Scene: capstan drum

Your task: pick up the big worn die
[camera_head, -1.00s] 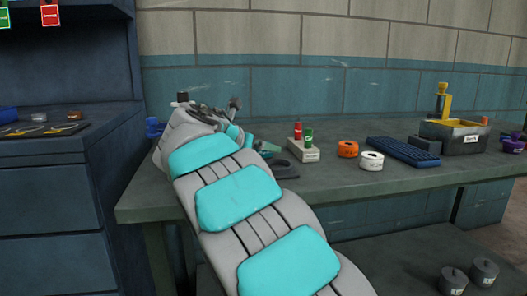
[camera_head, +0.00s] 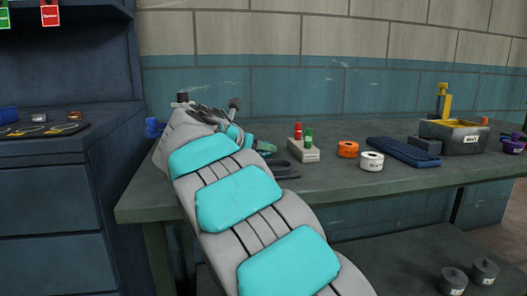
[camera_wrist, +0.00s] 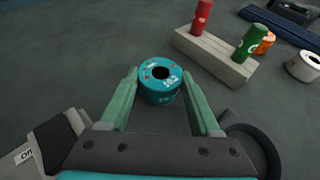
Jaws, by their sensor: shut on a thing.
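A teal round die (camera_wrist: 160,82) with a dark central hole and worn, partly legible white marking is in the wrist view. I take it for the big worn die. My gripper (camera_wrist: 160,76) has one green finger on each side of it, and both fingers close against its sides. Whether its underside still rests on the bench cannot be told. In the head view my arm hides most of the gripper and the die.
A pale block (camera_head: 303,150) holding a red and a green cylinder stands just beyond the die. Orange (camera_head: 348,149) and white (camera_head: 371,161) rings, a blue ribbed mat (camera_head: 403,151) and a grey bin (camera_head: 454,138) lie further right. A dark curved object (camera_wrist: 258,145) is close right of my gripper.

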